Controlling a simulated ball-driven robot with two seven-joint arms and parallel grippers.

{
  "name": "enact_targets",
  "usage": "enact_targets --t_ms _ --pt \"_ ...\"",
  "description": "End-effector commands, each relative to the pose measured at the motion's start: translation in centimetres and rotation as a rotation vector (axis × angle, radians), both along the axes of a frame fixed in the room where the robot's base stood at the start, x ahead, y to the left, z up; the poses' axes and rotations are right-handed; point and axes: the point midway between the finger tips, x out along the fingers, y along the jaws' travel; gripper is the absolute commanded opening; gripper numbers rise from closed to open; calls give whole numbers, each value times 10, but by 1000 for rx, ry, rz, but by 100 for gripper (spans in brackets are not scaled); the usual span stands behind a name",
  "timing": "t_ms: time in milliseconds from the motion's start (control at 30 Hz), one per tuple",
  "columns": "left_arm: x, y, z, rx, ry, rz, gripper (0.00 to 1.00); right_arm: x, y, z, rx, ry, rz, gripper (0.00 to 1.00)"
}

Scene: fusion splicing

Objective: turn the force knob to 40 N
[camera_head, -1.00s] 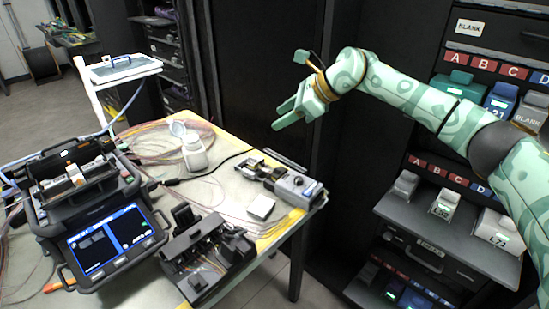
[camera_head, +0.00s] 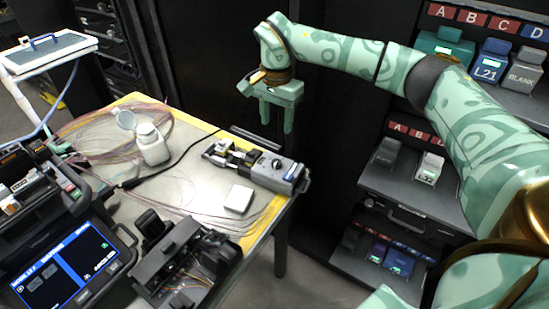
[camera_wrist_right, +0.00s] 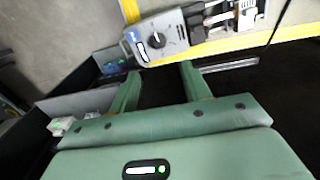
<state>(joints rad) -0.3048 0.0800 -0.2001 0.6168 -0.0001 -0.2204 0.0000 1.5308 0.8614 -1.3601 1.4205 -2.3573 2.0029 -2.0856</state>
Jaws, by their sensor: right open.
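The force knob (camera_head: 277,164) is a small dark round dial on top of a grey device (camera_head: 262,177) near the right edge of the work table. In the right wrist view the knob (camera_wrist_right: 157,41) shows as a black dial with a pale mark, beyond the fingertips. The scale is too small to read. My right gripper (camera_head: 276,122) points down, behind and above the device, apart from the knob. Its two green fingers are spread and empty, and they also show in the right wrist view (camera_wrist_right: 159,72). My left gripper is not in view.
A white bottle (camera_head: 152,146), a small pale block (camera_head: 238,199) and a black open-topped unit (camera_head: 187,262) share the table. A splicer with a lit screen (camera_head: 62,268) stands at the left. Shelves with lettered bins (camera_head: 492,60) stand at the right. A black cable crosses the table.

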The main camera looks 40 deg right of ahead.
Motion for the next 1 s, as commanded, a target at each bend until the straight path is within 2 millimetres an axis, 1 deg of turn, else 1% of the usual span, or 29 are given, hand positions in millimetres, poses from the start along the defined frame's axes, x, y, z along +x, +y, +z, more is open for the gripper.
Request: enact_targets --t_ms 33,200,300,433,533,633,933,967,1000 --pt "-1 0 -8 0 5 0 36 0 0 -20 1 8 0 48" --pt "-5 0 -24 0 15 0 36 -1 1 -66 2 10 -1 48" --pt "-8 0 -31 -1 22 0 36 -1 0 -89 1 7 -1 48" --pt "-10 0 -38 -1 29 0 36 -1 0 -113 2 5 -3 48" --pt "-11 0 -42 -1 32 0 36 -1 0 -124 2 4 -3 48" --pt "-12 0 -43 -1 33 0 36 0 0 -130 2 2 -3 48" --pt "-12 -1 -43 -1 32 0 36 0 0 -131 1 -1 -3 48" --pt "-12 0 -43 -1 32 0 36 0 0 -131 1 -1 -3 45" --pt "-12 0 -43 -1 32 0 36 0 0 -131 1 0 -3 34"
